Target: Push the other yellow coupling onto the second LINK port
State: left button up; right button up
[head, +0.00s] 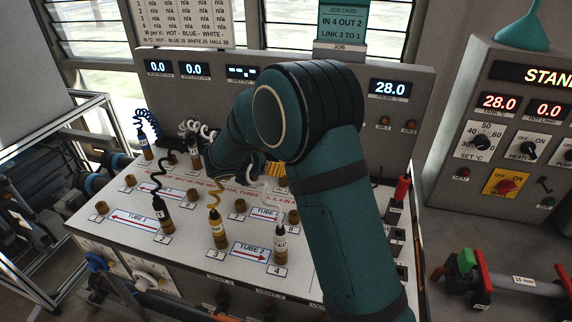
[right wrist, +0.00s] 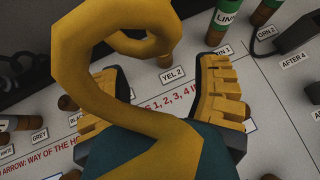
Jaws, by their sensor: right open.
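One yellow coupling (head: 217,230) stands upright at port 3 in the head view, with a coiled yellow hose rising from it. In the right wrist view a thick yellow hose (right wrist: 85,70) loops close to the camera and ends by a brown stub (right wrist: 165,60) behind the YEL 2 label; I cannot tell a coupling body there. My right gripper (right wrist: 160,78) is open, its ribbed yellow fingers on either side of that label. In the head view my right arm reaches over the panel and hides most of that gripper (head: 275,170). My left gripper is not in view.
A green-banded LINK coupling (right wrist: 228,12) stands just beyond the right finger. Several bare brown stubs dot the panel (head: 180,240). A heater cabinet (head: 450,190) is at right.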

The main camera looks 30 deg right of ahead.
jog(key=b+x, duration=0.2)
jog(key=x, duration=0.5)
jog(key=shift+f+b, duration=0.15)
jog(key=shift+b, duration=0.2)
jog(key=shift+x, duration=1.1)
grip_shut()
